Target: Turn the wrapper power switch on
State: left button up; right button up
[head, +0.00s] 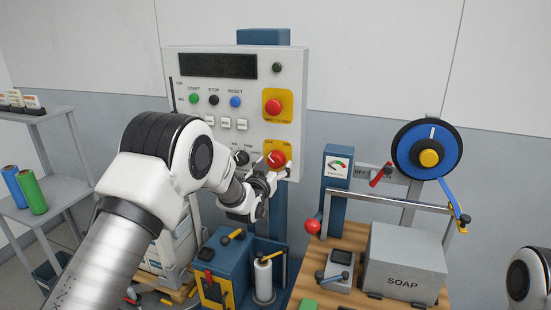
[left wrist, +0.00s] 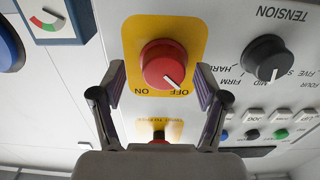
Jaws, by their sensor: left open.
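The power switch is a red round knob on a yellow plate, low on the white control panel; it shows in the head view (head: 276,158) and large in the left wrist view (left wrist: 162,62). The wrist view is upside down, with OFF at the knob's lower right and ON at its lower left. The knob's white pointer line points at OFF. My left gripper (head: 264,181) is open in front of the switch. In the wrist view its two fingers (left wrist: 160,88) stand on either side of the knob, apparently without touching it. My right gripper is out of view.
The control panel (head: 281,131) also carries a red stop button (head: 273,107) above the switch, a black tension knob (left wrist: 266,58) and small coloured buttons.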

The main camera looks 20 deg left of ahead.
pick_arm(q)
jog(key=shift+w, duration=0.55)
jog(key=shift+w+a, duration=0.1)
jog(key=shift+a, duration=0.15)
jog(key=c, duration=1.2)
jog(key=shift+o, duration=0.2)
